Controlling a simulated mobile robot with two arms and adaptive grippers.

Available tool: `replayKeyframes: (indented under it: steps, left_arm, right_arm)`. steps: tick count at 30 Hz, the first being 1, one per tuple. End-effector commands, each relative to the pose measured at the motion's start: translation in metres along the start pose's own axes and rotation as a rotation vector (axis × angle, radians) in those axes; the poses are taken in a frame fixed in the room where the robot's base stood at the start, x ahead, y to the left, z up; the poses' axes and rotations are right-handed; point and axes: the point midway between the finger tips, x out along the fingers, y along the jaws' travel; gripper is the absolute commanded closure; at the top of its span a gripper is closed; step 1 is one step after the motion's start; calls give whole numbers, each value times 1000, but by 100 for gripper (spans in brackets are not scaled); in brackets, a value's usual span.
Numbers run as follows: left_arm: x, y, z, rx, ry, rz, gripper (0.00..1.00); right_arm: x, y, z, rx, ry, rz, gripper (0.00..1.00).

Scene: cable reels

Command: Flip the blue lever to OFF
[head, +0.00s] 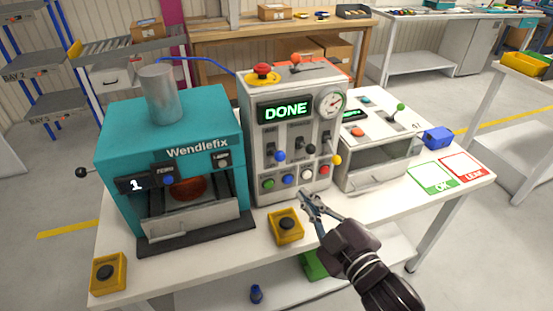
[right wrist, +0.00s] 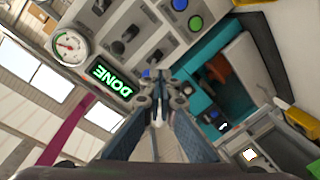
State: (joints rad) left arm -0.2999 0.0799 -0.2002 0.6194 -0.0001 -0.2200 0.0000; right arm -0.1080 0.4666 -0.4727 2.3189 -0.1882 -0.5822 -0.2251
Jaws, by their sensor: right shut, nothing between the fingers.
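The blue lever (head: 279,156) is the leftmost of three levers on the front of the grey control box (head: 258,150). Its blue ball hangs low, below its dark slot; its ON/OFF marks are too small to read. In the right wrist view a blue ball (right wrist: 147,73) shows just beyond my fingertips, partly hidden by them. My right gripper (head: 309,193) is shut and empty, in front of the box's lower part, below and right of the blue lever in the head view. I cannot tell whether it touches anything. My left gripper is not in view.
A black-ball lever (head: 310,148) and a yellow-ball lever (head: 336,160) are to the right. Coloured buttons (head: 288,180) sit below. The teal Wendlefix machine (head: 118,130) stands left, a white tester (head: 375,160) right. A yellow button box (head: 286,228) lies in front. The screen (head: 286,109) reads DONE.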

Motion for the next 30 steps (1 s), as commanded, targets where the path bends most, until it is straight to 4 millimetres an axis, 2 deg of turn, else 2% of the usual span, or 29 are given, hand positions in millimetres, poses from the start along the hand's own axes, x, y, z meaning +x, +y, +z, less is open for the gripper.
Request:
replayKeyframes:
  steps: [1,3,6,9,23,26,30]
  left_arm:
    - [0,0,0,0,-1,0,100]
    - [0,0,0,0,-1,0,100]
    - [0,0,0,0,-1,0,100]
    - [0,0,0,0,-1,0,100]
    - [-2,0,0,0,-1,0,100]
    - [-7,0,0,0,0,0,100]
    - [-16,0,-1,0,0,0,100]
  right_arm:
    - [3,5,-18,-56,68,9,100]
    - [5,7,-38,-112,145,19,100]
    - [5,9,-57,-168,222,28,100]
    - [4,9,-67,-194,261,31,100]
    - [8,10,-71,-199,270,34,100]
    - [19,11,-75,-199,271,35,100]
    - [45,13,-83,-199,271,36,100]
